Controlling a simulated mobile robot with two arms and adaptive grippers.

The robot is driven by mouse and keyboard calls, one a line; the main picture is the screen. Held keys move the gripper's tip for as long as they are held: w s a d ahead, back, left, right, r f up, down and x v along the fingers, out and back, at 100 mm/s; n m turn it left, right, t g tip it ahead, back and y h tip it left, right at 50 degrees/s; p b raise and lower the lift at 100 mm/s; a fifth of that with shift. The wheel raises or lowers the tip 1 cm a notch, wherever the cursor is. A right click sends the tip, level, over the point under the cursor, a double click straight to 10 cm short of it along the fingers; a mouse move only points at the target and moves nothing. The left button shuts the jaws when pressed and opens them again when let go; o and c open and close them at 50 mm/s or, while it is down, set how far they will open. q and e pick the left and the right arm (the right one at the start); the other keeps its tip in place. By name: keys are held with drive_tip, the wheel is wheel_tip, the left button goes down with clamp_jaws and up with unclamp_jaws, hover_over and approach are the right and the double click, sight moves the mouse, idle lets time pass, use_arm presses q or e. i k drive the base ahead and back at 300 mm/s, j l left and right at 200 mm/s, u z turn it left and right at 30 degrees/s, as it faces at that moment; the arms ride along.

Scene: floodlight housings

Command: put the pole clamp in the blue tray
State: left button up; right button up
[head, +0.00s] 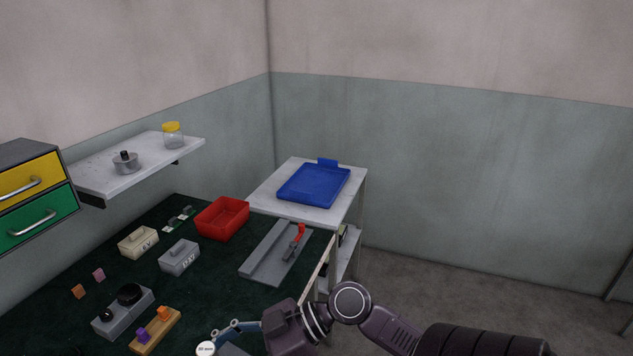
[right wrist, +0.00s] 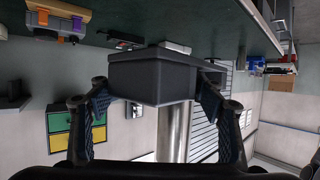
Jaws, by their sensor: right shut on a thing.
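The blue tray (head: 313,185) lies empty on a white side table at the back in the head view. My right gripper (head: 228,341) is at the bottom edge of the head view, over the front of the green work surface. In the right wrist view its two fingers (right wrist: 152,98) are shut on a dark grey blocky part (right wrist: 152,76). Only a grey piece of this part shows at the bottom edge of the head view. I cannot tell for sure that it is the pole clamp. My left gripper is not in view.
The white side table (head: 262,201) adjoins the green work surface (head: 215,270). A red bin (head: 222,218) and a grey fixture with a red lever (head: 270,254) stand before it. Grey and cream boxes, a knobbed block and a white round thing (head: 205,348) are nearer. A shelf (head: 150,160) juts out left.

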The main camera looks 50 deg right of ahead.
sight(316, 185)
drive_tip(key=i+l+z, duration=0.1)
drive_tip(key=l, duration=0.45)
drive_tip(key=i+l+z, duration=0.15)
drive_tip(key=i+l, duration=0.15)
drive_tip(key=l, duration=0.25)
drive_tip(key=i+l+z, duration=0.1)
drive_tip(key=l, duration=0.4)
drive_tip(key=i+l+z, duration=0.15)
drive_tip(key=i+l, duration=0.2)
drive_tip(key=i+l+z, duration=0.1)
drive_tip(key=i+l, duration=0.2)
drive_tip(key=l, duration=0.3)
drive_tip(key=i+l+z, duration=0.15)
drive_tip(key=i+l, duration=0.15)
drive_tip(key=l, duration=0.1)
